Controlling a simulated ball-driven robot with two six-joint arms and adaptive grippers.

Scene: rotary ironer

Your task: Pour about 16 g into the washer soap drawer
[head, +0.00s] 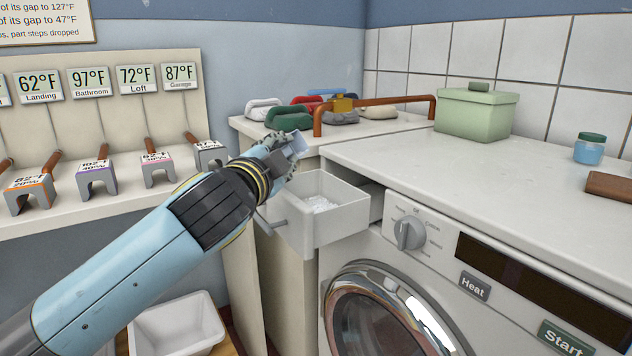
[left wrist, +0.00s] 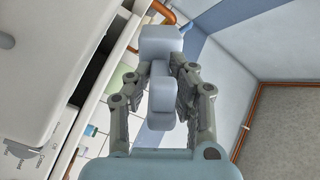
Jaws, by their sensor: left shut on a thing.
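The washer soap drawer (head: 343,222) is pulled out from the front of the white washer (head: 440,180). My left gripper (head: 288,150) is above the drawer's left back side. It is shut on a pale blue-grey scoop-like thing (head: 298,144). In the left wrist view this held thing (left wrist: 160,75) sits between the two fingers of my left gripper (left wrist: 160,95), with a wide block at its far end. Whether it holds powder is not visible. My right gripper is not in view.
A green lidded box (head: 476,115), a blue jar (head: 589,149) and a brown block (head: 610,187) stand on the washer. A copper-coloured rail (head: 375,104) and several coloured bundles are behind the drawer. A rack with temperature signs (head: 91,79) is at left. A white bin (head: 178,325) stands below.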

